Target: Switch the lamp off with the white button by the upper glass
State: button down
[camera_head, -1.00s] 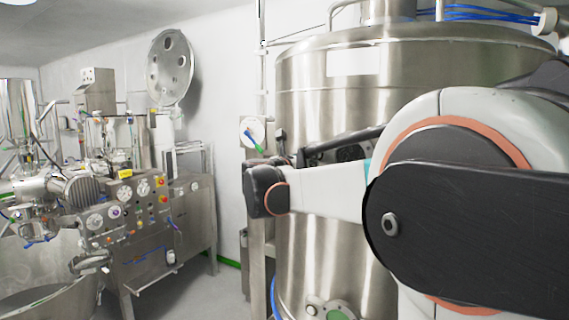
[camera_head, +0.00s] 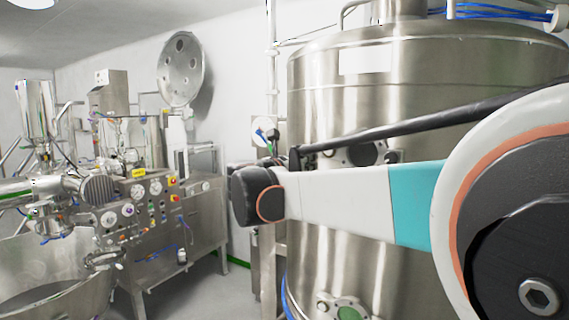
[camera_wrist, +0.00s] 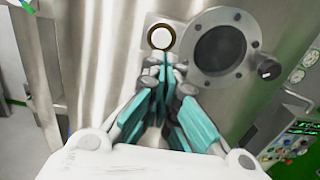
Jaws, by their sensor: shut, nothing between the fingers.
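The white button (camera_wrist: 161,37) has a dark, gold-tinted ring and sits on a pale plate on the steel vessel in the wrist view. The upper glass (camera_wrist: 220,50) is a dark round window in a bolted steel flange, just right of the button. My gripper (camera_wrist: 164,62) is shut and empty, its teal fingers pointing at the button with the tips just below it in the picture. I cannot tell whether they touch it. In the head view the glass (camera_head: 358,154) is partly covered by my arm, and the button and gripper cannot be made out. The lamp itself is not discernible.
The large steel vessel (camera_head: 340,105) fills the right side. A knob (camera_wrist: 268,69) sticks out at the flange's right edge. A control panel (camera_wrist: 297,145) lies at the lower right. A machine bench (camera_head: 155,215) and an open steel bowl (camera_head: 40,265) stand at left.

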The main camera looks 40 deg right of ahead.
jog(key=v, duration=0.5)
jog(key=shift+s+a+r+b, duration=0.15)
jog(key=shift+a+b, duration=0.05)
jog(key=shift+b, duration=0.15)
jog(key=shift+d, duration=0.15)
jog(key=s+a+f+m+y+b, duration=0.35)
jog(key=f+b, duration=0.25)
jog(key=f, duration=0.6)
jog(key=s+a+f+m+y+b, duration=0.25)
jog(key=s+f+b, duration=0.2)
jog(key=f, duration=0.75)
jog(key=s+a+f+m+y+b, duration=0.2)
jog(key=s+a+f+m+b, duration=0.3)
jog(key=f, duration=0.7)
jog(key=s+a+f+m+y+b, duration=0.2)
jog(key=a+f+b, duration=0.3)
jog(key=f, duration=0.4)
jog(key=s+a+f+m+t+y+b, duration=0.1)
jog(key=s+a+f+m+y+b, duration=0.2)
jog(key=f, duration=0.6)
jog(key=s+a+f+m+y+b, duration=0.2)
jog(key=a+f+m+y+b, duration=0.2)
jog(key=a+f+b, duration=0.4)
notch_tip(320, 180, down, 2)
jog(key=shift+s+a+m, duration=0.3)
jog(key=shift+a+m, duration=0.15)
jog(key=shift+m, duration=0.35)
